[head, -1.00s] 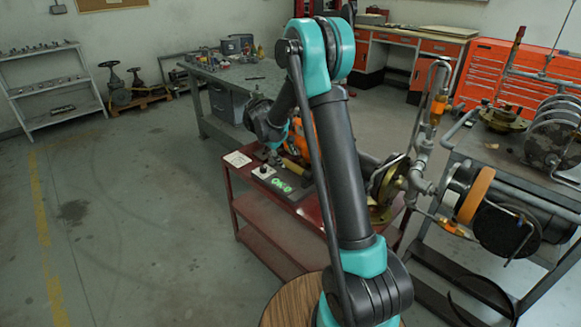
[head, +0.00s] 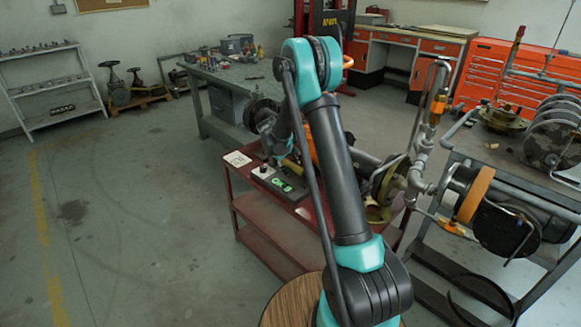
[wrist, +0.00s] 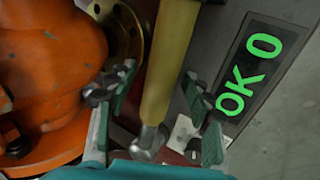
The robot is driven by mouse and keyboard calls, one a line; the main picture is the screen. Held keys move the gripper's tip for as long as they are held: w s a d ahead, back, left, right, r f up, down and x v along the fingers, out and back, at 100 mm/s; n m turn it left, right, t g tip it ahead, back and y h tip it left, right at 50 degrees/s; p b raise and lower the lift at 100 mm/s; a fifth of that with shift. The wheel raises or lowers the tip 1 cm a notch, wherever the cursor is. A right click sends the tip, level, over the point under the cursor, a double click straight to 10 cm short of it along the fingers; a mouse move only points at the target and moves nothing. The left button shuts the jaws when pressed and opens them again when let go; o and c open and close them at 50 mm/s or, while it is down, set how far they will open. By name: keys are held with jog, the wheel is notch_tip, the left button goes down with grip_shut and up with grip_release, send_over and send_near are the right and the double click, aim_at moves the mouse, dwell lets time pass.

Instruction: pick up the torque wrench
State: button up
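The torque wrench, as I take it, is the tool with a yellow shaft or handle (wrist: 170,60) and a rounded metal end (wrist: 150,140) in the wrist view. It runs from the top down between the fingers of my gripper (wrist: 155,115). The gripper is open, with one finger on each side and visible gaps to the yellow part. In the head view a bit of yellow (head: 292,167) shows on the red cart (head: 228,180), largely behind my arm. My fingertips cannot be made out there.
A grey tester with a green "OK 0" display (wrist: 248,75) lies close to the right finger. An orange rounded body (wrist: 50,70) stands close on the left. A white card (head: 237,159) lies on the cart. Pipework with a valve (head: 420,150) stands right of my arm.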

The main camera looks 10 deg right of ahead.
grip_shut()
jog(key=shift+r, duration=0.1)
dwell(0.4)
